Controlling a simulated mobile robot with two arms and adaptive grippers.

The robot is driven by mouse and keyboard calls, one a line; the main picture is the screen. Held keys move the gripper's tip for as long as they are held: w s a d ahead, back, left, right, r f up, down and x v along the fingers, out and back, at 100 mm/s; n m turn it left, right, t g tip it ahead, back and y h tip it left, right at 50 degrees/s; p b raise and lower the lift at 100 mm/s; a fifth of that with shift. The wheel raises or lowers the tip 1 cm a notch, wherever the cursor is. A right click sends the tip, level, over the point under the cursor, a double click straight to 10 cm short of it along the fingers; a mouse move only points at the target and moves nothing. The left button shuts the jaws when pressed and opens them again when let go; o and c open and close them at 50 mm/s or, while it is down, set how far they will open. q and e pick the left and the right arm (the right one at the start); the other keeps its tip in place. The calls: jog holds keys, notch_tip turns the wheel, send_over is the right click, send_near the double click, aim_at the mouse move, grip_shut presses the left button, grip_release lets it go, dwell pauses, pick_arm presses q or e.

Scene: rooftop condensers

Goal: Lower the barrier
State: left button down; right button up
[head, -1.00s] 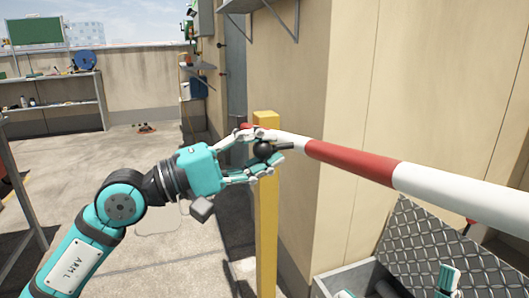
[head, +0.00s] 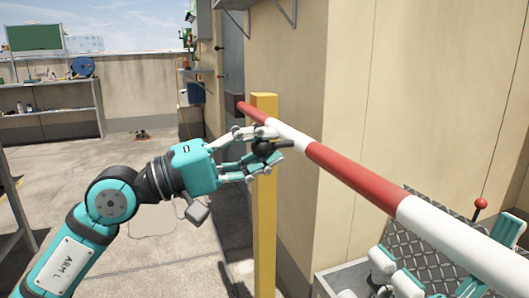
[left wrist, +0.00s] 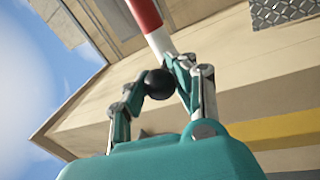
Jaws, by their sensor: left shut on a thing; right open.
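The barrier is a red-and-white pole (head: 358,175) that runs from the yellow post (head: 265,215) down to the lower right of the head view. A black ball knob (head: 264,147) sits beside the pole near the post. My left gripper (head: 268,152) is shut on this knob, with its fingers around it. The left wrist view shows the knob (left wrist: 159,84) between the two fingers, with the pole (left wrist: 147,18) just beyond. My right gripper (head: 445,262) is open at the lower right, partly hidden by the pole.
A grey box (head: 345,280) with a raised diamond-plate lid (head: 440,262) stands at the lower right. A red-knobbed lever (head: 480,204) rises near it. A beige wall (head: 420,90) stands behind the pole. Shelves (head: 50,110) stand far left; the concrete floor between is mostly clear.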

pick_arm(q)
jog(key=shift+f, duration=0.55)
jog(key=c, duration=1.6)
grip_release()
jog(key=o, duration=0.5)
jog(key=shift+s+a, duration=0.1)
jog(key=shift+a, duration=0.1)
jog(key=shift+o, duration=0.6)
jog(key=shift+r, duration=0.2)
jog(key=v, duration=1.2)
